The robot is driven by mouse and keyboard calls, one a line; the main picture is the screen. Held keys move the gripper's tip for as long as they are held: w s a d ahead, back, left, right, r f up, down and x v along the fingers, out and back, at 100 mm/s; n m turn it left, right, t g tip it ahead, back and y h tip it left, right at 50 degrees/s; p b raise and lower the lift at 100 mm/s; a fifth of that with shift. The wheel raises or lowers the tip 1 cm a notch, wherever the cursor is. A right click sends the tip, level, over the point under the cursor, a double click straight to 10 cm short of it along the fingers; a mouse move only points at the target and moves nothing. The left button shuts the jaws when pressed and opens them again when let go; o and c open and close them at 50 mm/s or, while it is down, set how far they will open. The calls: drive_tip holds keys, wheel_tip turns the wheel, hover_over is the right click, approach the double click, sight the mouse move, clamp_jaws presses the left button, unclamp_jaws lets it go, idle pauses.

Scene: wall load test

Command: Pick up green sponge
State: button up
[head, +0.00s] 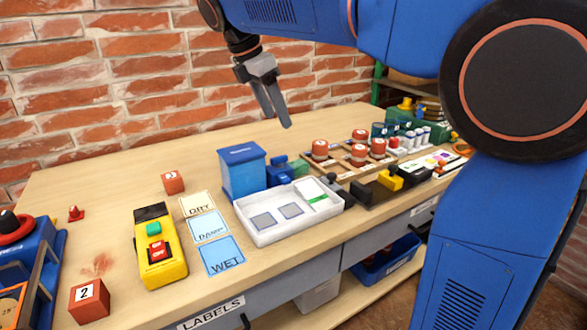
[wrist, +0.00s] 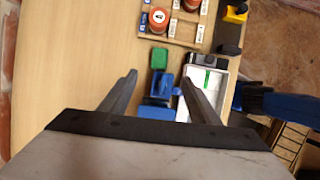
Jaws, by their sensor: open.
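A small green block (head: 299,168), which looks like the green sponge, sits on the workbench behind the white tray, beside a blue object (head: 279,172). In the wrist view the green block (wrist: 158,55) lies just beyond my fingertips, at the end of the blue object (wrist: 161,83). My gripper (head: 279,124) hangs above the bench, pointing down, apart from the things below. In the wrist view my gripper (wrist: 159,78) is open, with nothing held between its fingers. The blue object shows between the fingers, below them.
A white tray (head: 262,237) with grey pads stands in front, and a blue box (head: 242,174) stands to the left. Red-topped pieces on wooden boards (head: 358,162) are to the right. A brick wall (head: 110,80) runs behind the bench.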

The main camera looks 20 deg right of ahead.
hover_over(296, 163)
drive_tip(key=a, duration=0.2)
drive_tip(key=f, duration=1.1)
drive_tip(key=shift+s, duration=0.4)
drive_tip(key=shift+x, duration=2.7)
drive_tip(key=shift+a, duration=0.1)
drive_tip(key=c, duration=1.1)
